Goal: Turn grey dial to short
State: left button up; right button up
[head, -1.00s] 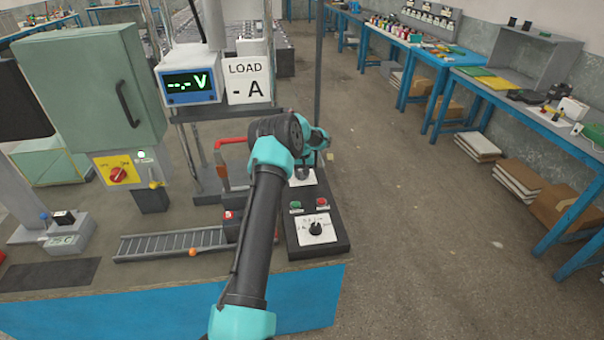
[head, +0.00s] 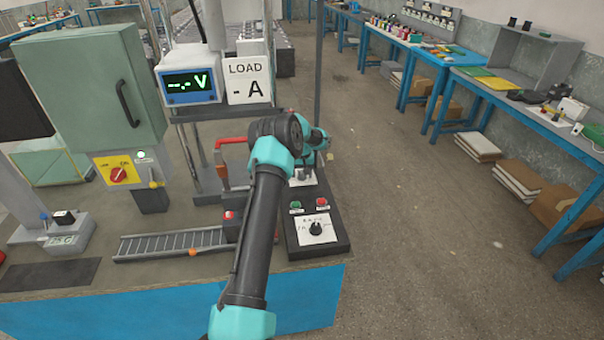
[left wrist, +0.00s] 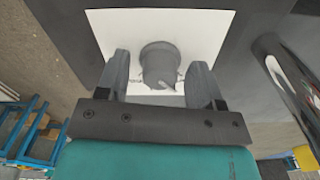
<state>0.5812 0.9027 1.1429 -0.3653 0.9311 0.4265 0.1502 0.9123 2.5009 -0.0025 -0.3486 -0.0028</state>
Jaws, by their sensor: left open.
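The grey dial (left wrist: 158,66) is a round knob with a pointer, on a white plate (left wrist: 190,22) in the left wrist view. Its pointer aims toward the lower right; the plate's markings are mostly hidden and unreadable. My left gripper (left wrist: 161,73) is open, with one finger on each side of the dial and a visible gap at both sides. In the head view my left gripper (head: 303,172) is over the white plate at the far end of the black control box (head: 337,226), and my wrist partly hides the dial. My right gripper is in neither view.
Nearer on the same box are a green button (head: 295,204), a red button (head: 321,202) and a black dial (head: 316,228). A red-handled lever (head: 222,160) and a grey ladder-like rail (head: 175,243) stand left of my arm. Open floor lies to the right.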

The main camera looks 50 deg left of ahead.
pick_arm(q)
jog(key=shift+r, duration=0.15)
notch_tip(320, 180, up, 17)
dwell(0.5)
dwell(0.4)
